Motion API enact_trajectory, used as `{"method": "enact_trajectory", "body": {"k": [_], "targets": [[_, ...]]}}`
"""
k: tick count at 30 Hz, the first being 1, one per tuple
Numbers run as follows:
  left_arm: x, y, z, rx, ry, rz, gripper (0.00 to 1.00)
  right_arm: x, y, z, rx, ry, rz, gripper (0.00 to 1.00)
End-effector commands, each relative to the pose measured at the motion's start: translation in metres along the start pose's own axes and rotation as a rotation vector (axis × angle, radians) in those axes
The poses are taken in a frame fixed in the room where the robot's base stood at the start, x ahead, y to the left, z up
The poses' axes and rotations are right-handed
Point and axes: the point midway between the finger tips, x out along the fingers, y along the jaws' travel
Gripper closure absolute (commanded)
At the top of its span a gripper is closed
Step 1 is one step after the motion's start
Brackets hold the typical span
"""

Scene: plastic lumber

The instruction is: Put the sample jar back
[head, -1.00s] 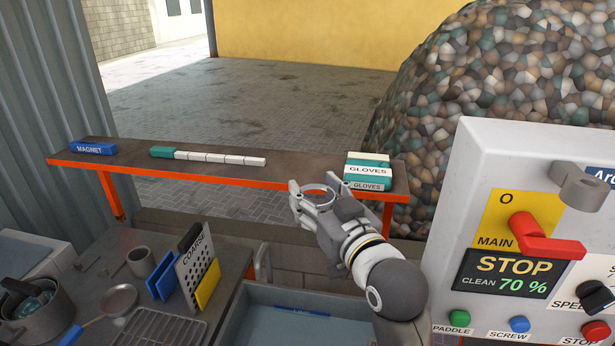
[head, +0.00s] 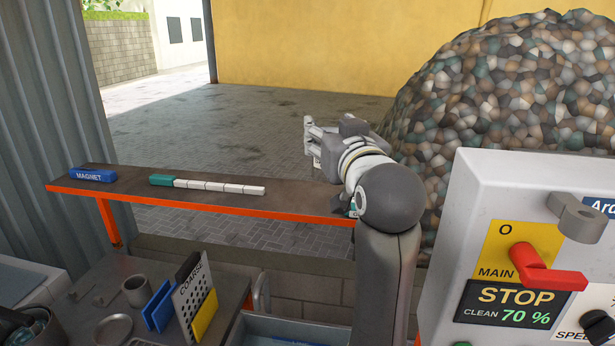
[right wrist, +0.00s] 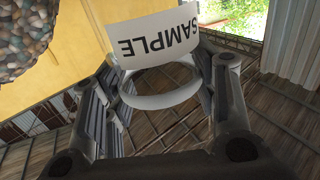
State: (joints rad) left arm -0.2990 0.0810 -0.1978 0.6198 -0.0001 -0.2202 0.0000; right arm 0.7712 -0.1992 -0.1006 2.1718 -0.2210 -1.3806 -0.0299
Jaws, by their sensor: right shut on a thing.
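The sample jar (right wrist: 160,45) shows in the right wrist view as a clear body with a white label reading SAMPLE, upside down in that picture. My right gripper (right wrist: 160,105) has its fingers on both sides of the jar and is shut on it. In the head view my right gripper (head: 311,142) is raised above the right part of the shelf (head: 120,180), and its wrist and fingers hide most of the jar. My left gripper is not in view.
A blue MAGNET block (head: 93,175) and a teal-and-white segmented bar (head: 207,186) lie on the shelf. My right arm covers the shelf's right end. A control panel (head: 480,200) stands at the right. A COARSE sieve plate (head: 195,293) stands on the bench at lower left.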

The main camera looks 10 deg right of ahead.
Motion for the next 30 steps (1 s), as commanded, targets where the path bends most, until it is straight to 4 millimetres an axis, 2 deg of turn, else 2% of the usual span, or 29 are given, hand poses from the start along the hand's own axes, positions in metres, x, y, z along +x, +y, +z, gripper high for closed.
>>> {"method": "enact_trajectory", "body": {"k": [6, 12, 22, 30], "targets": [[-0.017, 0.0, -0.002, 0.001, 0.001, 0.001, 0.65, 0.049, -0.011, 0.021, -0.001, -0.005, -0.001, 0.75], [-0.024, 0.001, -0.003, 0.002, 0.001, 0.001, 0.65, 0.076, -0.017, 0.056, -0.001, -0.004, -0.001, 0.75], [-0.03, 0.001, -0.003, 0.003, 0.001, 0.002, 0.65, 0.097, -0.021, 0.082, -0.001, -0.003, -0.001, 0.75], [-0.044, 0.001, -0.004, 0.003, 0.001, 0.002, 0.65, 0.096, -0.021, 0.109, 0.0, 0.001, -0.001, 0.75]]}}
